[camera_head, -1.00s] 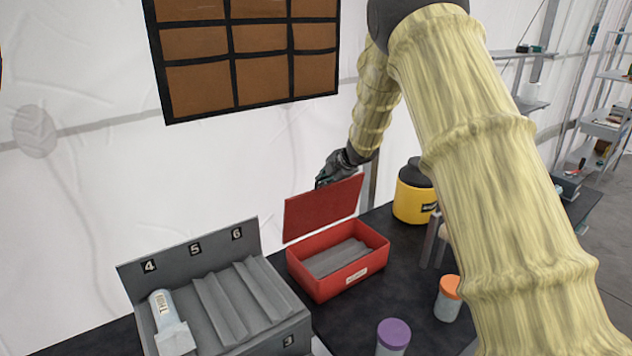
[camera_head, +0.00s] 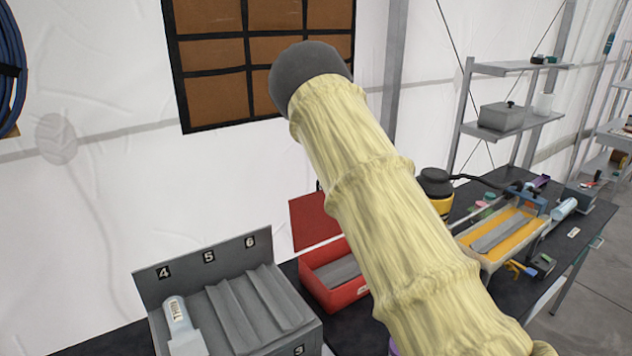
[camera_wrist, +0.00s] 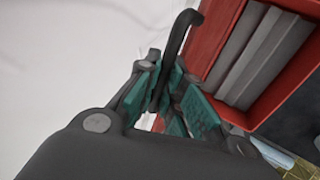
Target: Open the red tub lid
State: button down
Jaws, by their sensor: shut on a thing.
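The red tub (camera_head: 333,285) stands open on the dark bench, with its red lid (camera_head: 314,222) raised upright along the back edge. My arm covers the tub's right part in the head view. In the wrist view the tub (camera_wrist: 216,38) is at upper right, with a grey ridged insert inside. My gripper (camera_wrist: 172,92) has teal pads and is shut on a black curved handle (camera_wrist: 184,32), which sticks out beyond the fingers beside the tub. The gripper is hidden behind my arm in the head view.
A grey numbered rack (camera_head: 235,318) holding a white bottle (camera_head: 178,318) stands left of the tub. A yellow tray (camera_head: 500,235) and a yellow-and-black container (camera_head: 440,203) are to the right. The white wall (camera_head: 110,220) is close behind.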

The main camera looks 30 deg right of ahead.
jog(key=shift+w, duration=0.35)
jog(key=c, duration=1.5)
grip_release()
jog(key=shift+f, duration=0.1)
jog(key=v, duration=1.2)
jog(key=shift+w, duration=0.2)
